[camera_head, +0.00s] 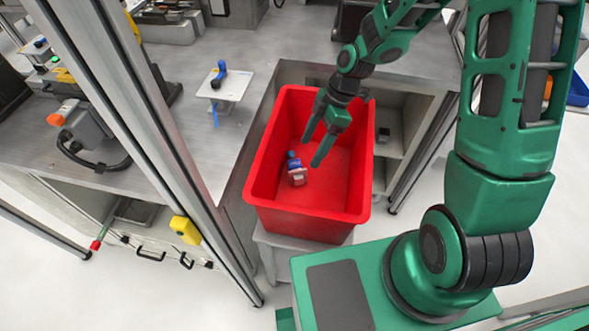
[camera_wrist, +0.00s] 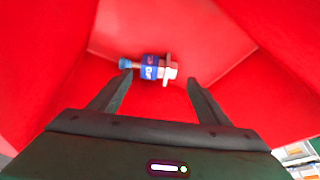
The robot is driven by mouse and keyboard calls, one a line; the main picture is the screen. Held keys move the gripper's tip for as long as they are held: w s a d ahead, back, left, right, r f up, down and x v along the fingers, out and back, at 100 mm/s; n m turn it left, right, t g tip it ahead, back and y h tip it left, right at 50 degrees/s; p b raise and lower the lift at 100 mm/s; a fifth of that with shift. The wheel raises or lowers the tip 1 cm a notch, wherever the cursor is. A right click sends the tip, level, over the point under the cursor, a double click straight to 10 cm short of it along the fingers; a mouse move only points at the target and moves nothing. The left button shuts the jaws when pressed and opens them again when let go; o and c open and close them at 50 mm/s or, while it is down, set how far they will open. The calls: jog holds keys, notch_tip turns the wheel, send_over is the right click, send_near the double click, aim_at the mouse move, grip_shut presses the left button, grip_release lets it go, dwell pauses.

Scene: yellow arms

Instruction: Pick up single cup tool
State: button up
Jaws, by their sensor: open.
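The single cup tool appears to be the small blue and pinkish-white piece (camera_head: 296,170) on the floor of the red bin (camera_head: 278,225). It also shows in the wrist view (camera_wrist: 150,68), lying on its side with a blue end at left and a pale flanged end at right. My gripper (camera_head: 316,149) reaches down inside the bin, to the right of the tool in the head view. Its fingers (camera_wrist: 158,86) are apart and empty, with the tool beyond the fingertips and roughly centred between them. The height gap between tool and fingers is hard to judge.
The red bin's steep walls surround my gripper. A metal bench (camera_head: 200,120) lies left of the bin, carrying a small white stand (camera_head: 226,86) with a blue piece. A metal post (camera_head: 150,130) rises at left. The bin floor around the tool looks otherwise empty.

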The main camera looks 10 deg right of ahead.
aim_at(299, 168)
jog(key=shift+x, duration=3.5)
jog(key=shift+w+a+r, duration=0.1)
jog(key=shift+w+a, duration=0.1)
jog(key=shift+w, duration=0.05)
jog(key=c, duration=1.2)
jog(key=shift+o, duration=0.2)
jog(key=shift+r, duration=0.15)
notch_tip(299, 168, up, 28)
